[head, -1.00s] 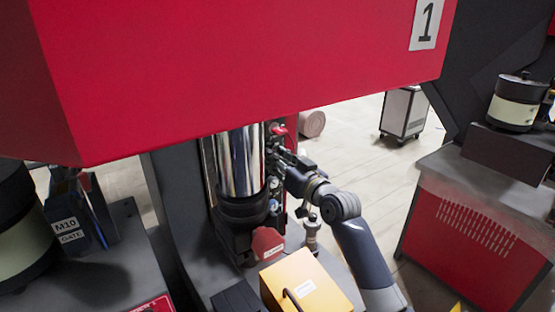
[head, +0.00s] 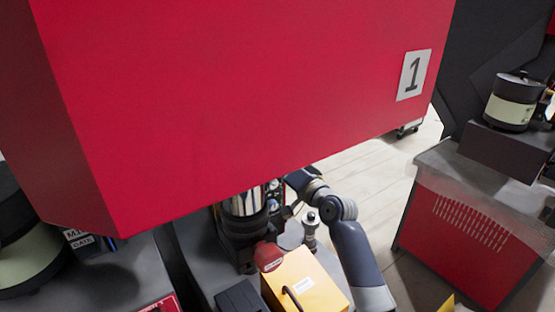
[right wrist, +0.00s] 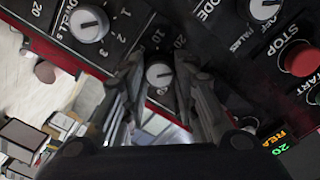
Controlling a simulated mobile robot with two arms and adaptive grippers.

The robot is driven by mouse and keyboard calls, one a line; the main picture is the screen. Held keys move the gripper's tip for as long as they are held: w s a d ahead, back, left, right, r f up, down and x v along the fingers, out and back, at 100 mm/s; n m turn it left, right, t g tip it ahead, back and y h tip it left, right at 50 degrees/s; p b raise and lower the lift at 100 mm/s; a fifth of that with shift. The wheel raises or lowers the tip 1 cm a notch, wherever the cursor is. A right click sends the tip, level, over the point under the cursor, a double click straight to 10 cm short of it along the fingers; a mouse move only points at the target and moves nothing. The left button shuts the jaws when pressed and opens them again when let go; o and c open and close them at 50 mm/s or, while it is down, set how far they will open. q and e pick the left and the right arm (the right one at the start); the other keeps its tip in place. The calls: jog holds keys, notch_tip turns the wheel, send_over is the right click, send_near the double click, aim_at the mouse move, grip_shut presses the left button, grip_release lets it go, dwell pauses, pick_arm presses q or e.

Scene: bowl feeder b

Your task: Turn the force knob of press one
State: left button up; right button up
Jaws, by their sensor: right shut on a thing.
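Press one's red housing (head: 240,100), marked 1, fills the top of the head view. In the right wrist view, my right gripper (right wrist: 158,82) has its two fingers on either side of a grey and white round knob (right wrist: 159,74) with 10 and 20 marked around it. The jaws are shut on this knob; its name label is not readable. In the head view my right arm reaches up behind the housing's lower edge, which hides the gripper and the knob. My left gripper is in no view.
In the right wrist view a dwell knob (right wrist: 89,24), a mode knob (right wrist: 264,8) and a red stop button (right wrist: 299,58) are near the fingers. In the head view a yellow box (head: 305,280) stands below the press and a red cabinet (head: 465,225) to the right.

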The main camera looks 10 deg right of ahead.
jog(key=shift+m, duration=0.4)
jog(key=o, duration=1.1)
jog(key=v, duration=1.2)
